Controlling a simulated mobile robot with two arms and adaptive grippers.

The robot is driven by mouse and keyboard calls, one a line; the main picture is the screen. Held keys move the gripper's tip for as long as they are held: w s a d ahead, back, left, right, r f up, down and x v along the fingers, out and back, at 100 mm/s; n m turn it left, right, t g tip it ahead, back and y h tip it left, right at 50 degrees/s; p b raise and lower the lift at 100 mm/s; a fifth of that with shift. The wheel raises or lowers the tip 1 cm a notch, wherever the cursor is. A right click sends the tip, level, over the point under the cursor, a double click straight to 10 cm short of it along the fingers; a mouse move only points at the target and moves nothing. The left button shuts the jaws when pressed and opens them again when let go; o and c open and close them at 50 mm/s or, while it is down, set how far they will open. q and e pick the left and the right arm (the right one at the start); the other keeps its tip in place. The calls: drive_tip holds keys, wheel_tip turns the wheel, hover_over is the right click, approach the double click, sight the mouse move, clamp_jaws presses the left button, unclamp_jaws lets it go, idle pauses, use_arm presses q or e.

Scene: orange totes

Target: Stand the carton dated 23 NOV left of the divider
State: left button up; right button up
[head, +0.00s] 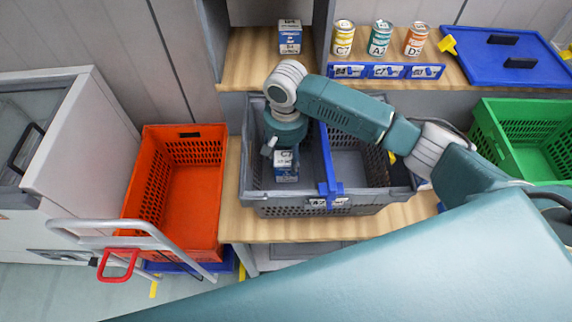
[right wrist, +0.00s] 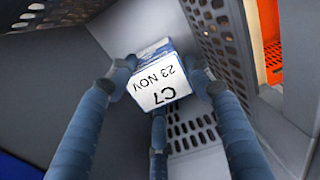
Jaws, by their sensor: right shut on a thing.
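The carton dated 23 NOV (right wrist: 168,82), blue and white with a C7 label, is held between the fingers of my right gripper (right wrist: 160,90). In the head view this carton (head: 286,168) is inside the grey tote (head: 300,208), left of the blue divider (head: 328,165). My right gripper (head: 284,150) is above it, shut on it. Whether its base touches the tote floor is not clear. My left gripper is not in view.
Another blue and white carton (head: 290,38) stands on the shelf behind. Three cans, including a teal one (head: 380,38), stand on the right shelf beside a blue lid (head: 500,55). An orange tote (head: 190,190) is at left, a green tote (head: 520,135) at right.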

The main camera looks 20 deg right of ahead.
drive_tip(key=shift+f, duration=2.15)
drive_tip(key=o, duration=1.4)
drive_tip(key=shift+f, duration=0.15)
wheel_tip(320, 180, up, 12)
drive_tip(key=shift+r+b, duration=0.2)
drive_tip(key=shift+b, duration=0.25)
